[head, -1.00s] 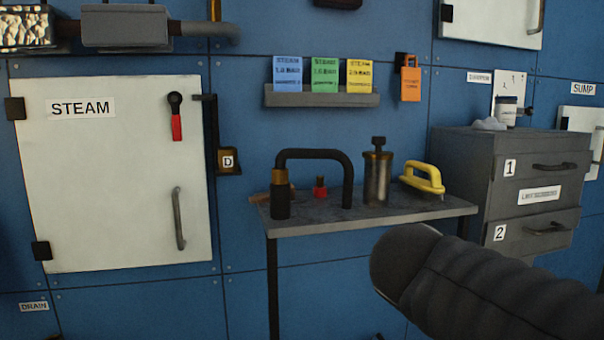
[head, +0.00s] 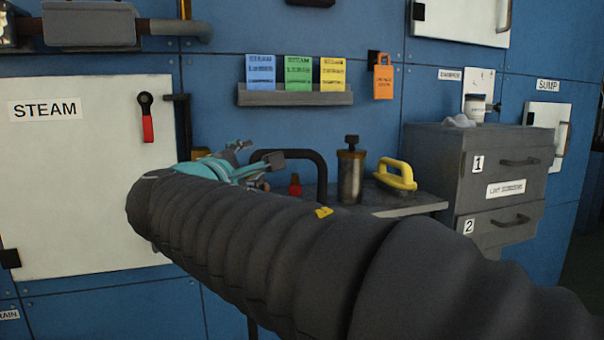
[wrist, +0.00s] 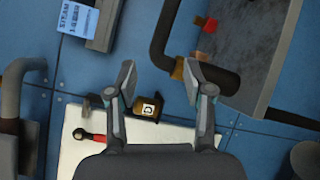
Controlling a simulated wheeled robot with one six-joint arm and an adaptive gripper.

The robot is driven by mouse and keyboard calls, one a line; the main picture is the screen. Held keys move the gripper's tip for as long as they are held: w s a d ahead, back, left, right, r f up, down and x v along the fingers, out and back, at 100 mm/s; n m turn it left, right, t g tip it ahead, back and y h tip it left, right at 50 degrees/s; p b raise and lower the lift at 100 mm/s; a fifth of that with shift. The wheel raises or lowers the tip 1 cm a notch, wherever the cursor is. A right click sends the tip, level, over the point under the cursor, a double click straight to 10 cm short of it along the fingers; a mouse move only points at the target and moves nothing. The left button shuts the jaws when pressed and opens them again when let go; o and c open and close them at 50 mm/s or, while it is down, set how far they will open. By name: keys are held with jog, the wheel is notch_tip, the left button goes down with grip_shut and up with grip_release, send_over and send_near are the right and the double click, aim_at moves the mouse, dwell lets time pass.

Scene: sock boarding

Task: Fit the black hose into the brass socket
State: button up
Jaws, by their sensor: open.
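The black hose (head: 321,175) is a bent tube arching over the bench. Its left part is hidden behind my gripper in the head view. In the wrist view the hose (wrist: 160,45) bends towards a brass collar and a thick black end (wrist: 218,79). The brass socket, marked D, is on the blue wall beside the STEAM door; only a sliver (head: 200,153) shows in the head view, and it is whole in the wrist view (wrist: 148,107). My gripper (head: 256,155) is open and empty; in the wrist view (wrist: 160,82) one finger overlaps the collar. I cannot tell whether they touch.
A grey drawer cabinet (head: 440,150) is at the right. The STEAM door (head: 70,200) has a red-handled lever (head: 147,118).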

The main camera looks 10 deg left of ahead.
aim_at(256, 160)
jog(key=w, duration=0.3)
jog(key=shift+w+d, duration=0.1)
jog(key=shift+w, duration=0.05)
jog(key=shift+w+d+f+p, duration=0.1)
jog(key=shift+w+d+p, duration=0.05)
jog(key=shift+w, duration=0.75)
jog(key=shift+w+d+f+p, duration=0.1)
jog(key=shift+w+p, duration=0.05)
jog(key=shift+w, duration=0.75)
jog(key=shift+w+d+p, duration=0.15)
jog(key=shift+w, duration=0.75)
grip_shut()
